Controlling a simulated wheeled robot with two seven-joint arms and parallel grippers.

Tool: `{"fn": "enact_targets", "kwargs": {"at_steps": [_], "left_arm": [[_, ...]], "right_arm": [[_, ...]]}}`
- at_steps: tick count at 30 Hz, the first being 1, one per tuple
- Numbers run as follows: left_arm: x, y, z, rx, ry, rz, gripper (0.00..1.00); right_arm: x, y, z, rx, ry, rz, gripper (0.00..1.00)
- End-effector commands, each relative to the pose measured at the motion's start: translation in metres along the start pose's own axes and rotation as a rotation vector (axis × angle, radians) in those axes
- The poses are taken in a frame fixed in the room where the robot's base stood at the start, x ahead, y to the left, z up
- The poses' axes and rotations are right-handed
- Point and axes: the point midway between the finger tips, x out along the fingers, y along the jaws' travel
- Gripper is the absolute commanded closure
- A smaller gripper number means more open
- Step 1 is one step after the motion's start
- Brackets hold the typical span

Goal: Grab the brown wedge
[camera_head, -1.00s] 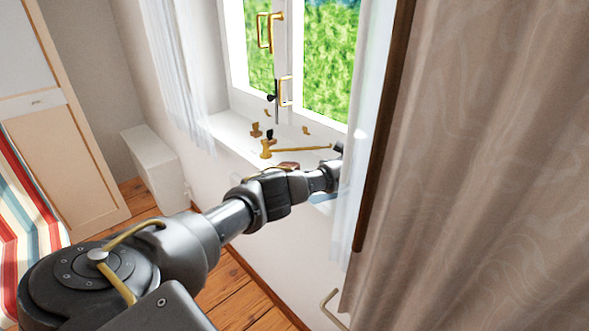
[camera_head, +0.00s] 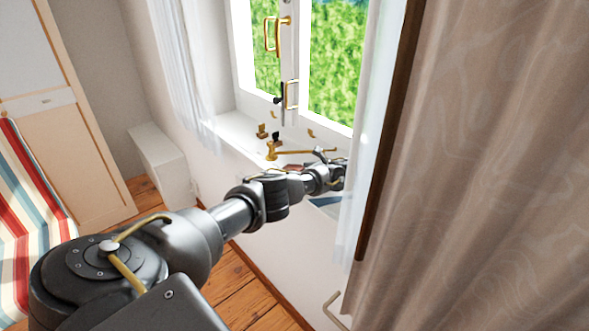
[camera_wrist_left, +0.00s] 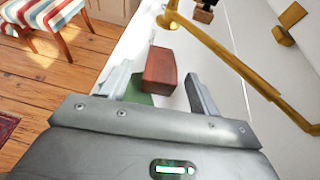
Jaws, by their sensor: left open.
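The brown wedge (camera_wrist_left: 160,65) lies on the white window sill in the left wrist view, a reddish-brown block. A small part of it (camera_head: 293,167) shows in the head view, just behind my left wrist. My left gripper (camera_wrist_left: 157,80) is open, with one finger on each side of the wedge's near end in the picture. The jaws hold nothing; whether a finger touches the wedge I cannot tell. In the head view my left gripper (camera_head: 332,160) is over the sill by the sheer curtain. My right gripper is not in view.
A brass window stay (camera_head: 290,152) runs along the sill close behind the wedge, with small brass fittings (camera_head: 262,131) nearby. A green item (camera_wrist_left: 139,92) shows beside the wedge. The sheer curtain (camera_head: 360,150) hangs close right of the gripper.

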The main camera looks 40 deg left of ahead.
Motion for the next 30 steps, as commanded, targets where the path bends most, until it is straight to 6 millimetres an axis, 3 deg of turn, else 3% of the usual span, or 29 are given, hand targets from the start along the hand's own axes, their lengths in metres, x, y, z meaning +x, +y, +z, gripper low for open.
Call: {"fn": "enact_targets", "kwargs": {"at_steps": [6, 17, 25, 30], "left_arm": [[0.0, 0.0, 0.0, 0.0, 0.001, -0.001, 0.4], [0.0, -0.001, 0.0, 0.0, 0.001, -0.001, 0.86], [-0.002, -0.001, 0.003, -0.002, 0.001, -0.002, 0.87], [-0.01, -0.001, 0.026, -0.005, 0.001, -0.004, 0.87]], "right_arm": [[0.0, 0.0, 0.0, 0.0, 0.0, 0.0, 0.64], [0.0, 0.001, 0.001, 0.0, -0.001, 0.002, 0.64], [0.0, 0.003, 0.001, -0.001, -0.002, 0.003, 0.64], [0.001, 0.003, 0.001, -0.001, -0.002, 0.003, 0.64]]}}
